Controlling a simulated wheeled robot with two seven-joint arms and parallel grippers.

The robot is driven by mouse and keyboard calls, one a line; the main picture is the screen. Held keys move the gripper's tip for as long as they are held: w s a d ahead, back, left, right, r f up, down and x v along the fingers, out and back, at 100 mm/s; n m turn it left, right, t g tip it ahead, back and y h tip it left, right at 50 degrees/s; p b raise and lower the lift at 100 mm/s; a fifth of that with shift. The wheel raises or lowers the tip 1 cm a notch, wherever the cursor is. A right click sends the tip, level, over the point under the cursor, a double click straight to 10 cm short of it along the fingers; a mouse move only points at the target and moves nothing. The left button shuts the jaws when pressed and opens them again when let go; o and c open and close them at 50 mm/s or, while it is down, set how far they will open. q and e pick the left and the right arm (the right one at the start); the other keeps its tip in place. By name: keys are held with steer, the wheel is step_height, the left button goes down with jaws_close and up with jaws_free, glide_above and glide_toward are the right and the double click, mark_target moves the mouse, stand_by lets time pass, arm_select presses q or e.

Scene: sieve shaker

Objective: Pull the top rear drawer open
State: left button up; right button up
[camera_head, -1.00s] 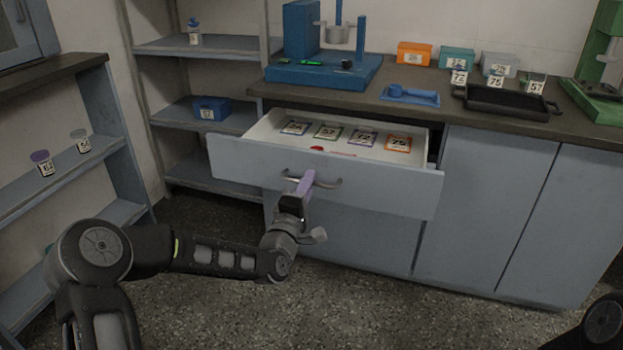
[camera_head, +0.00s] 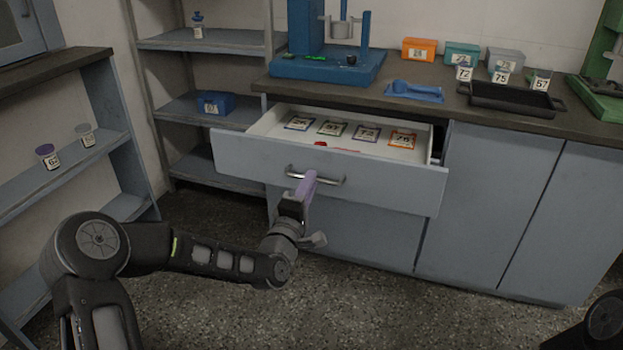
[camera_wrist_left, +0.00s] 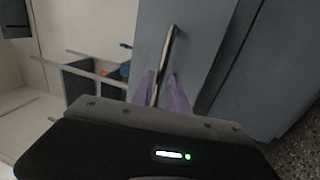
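The top drawer (camera_head: 330,172) of the grey cabinet is pulled out, with its inside visible. Its metal bar handle (camera_head: 332,181) is on the front face and also shows in the left wrist view (camera_wrist_left: 168,50). My left gripper (camera_head: 307,184) is at the handle, with purple fingers. In the left wrist view its fingers (camera_wrist_left: 161,92) are apart, one on each side of the handle bar, with a gap visible. Labelled square cards (camera_head: 365,133) and a small red item (camera_head: 320,144) lie in the drawer. My right gripper is not in view.
The worktop (camera_head: 430,110) above holds a blue press (camera_head: 325,66), a blue scoop (camera_head: 414,92), a black tray (camera_head: 510,97) and several small boxes and jars. Shelves (camera_head: 200,108) stand at the left. The floor before the cabinet is clear.

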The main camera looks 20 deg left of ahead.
arm_select(q)
steer(key=v, duration=0.5)
steer(key=shift+s+p, duration=0.35)
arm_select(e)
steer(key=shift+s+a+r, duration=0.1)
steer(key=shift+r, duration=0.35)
arm_select(q)
steer(key=shift+f, duration=0.1)
